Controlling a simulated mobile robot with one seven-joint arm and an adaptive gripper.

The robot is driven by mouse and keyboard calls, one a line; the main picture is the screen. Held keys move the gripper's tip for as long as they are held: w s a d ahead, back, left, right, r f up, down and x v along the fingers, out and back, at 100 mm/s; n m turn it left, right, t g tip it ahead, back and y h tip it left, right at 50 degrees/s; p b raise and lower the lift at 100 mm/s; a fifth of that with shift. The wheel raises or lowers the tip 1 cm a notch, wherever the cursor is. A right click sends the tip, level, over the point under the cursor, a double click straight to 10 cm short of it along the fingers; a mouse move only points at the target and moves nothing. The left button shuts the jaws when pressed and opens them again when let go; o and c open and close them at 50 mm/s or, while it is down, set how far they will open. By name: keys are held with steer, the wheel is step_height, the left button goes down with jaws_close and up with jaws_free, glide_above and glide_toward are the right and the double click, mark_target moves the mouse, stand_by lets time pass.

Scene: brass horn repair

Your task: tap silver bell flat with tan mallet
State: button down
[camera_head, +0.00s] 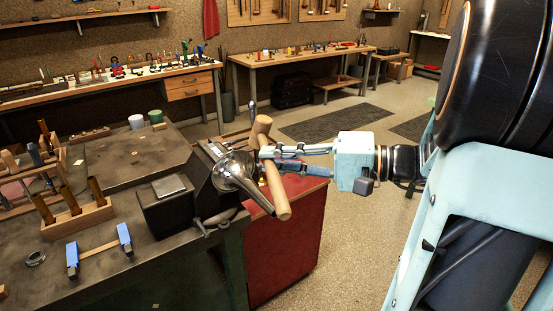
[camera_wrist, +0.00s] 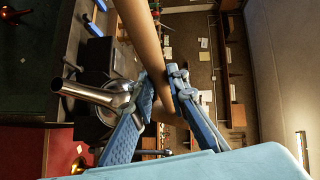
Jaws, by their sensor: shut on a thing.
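The silver bell (camera_head: 236,172) sits at the vise (camera_head: 200,180) on the near corner of the dark workbench, its narrow tube pointing down to the right. It also shows left of my gripper in the wrist view (camera_wrist: 88,93). The tan mallet (camera_head: 275,187) is a long wooden piece slanting just right of the bell in the head view. My gripper (camera_head: 264,156) is shut on the mallet, with a finger on each side of it in the wrist view (camera_wrist: 163,88). Whether the mallet touches the bell I cannot tell.
The dark bench (camera_head: 120,165) carries a wooden block with upright tools (camera_head: 78,218), a blue-ended clamp (camera_head: 100,250), a white cup (camera_head: 136,121) and a green cup (camera_head: 155,117). A red cabinet (camera_head: 290,235) stands below the mallet. Open floor lies to the right.

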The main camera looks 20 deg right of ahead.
steer(key=shift+f+b, duration=0.1)
steer(key=shift+b, duration=0.3)
steer(key=b, duration=0.5)
glide_above(263, 198)
steer(key=s, duration=0.3)
steer(key=f, duration=0.5)
steer(key=shift+w+d, duration=0.1)
steer(key=shift+d, duration=0.15)
steer(key=shift+b, duration=0.4)
steer(key=f+b, duration=0.2)
steer(key=a+f+b, duration=0.1)
steer(key=f+b, duration=0.1)
steer(key=shift+w+f, duration=0.2)
steer(key=shift+f, duration=0.05)
steer(key=shift+s+d+r+p, duration=0.15)
steer(key=shift+r+p, duration=0.3)
steer(key=shift+r, duration=0.45)
steer(key=shift+d+r+p, duration=0.25)
steer(key=shift+r+p, duration=0.15)
steer(key=shift+r, duration=0.5)
steer(key=shift+r, duration=0.15)
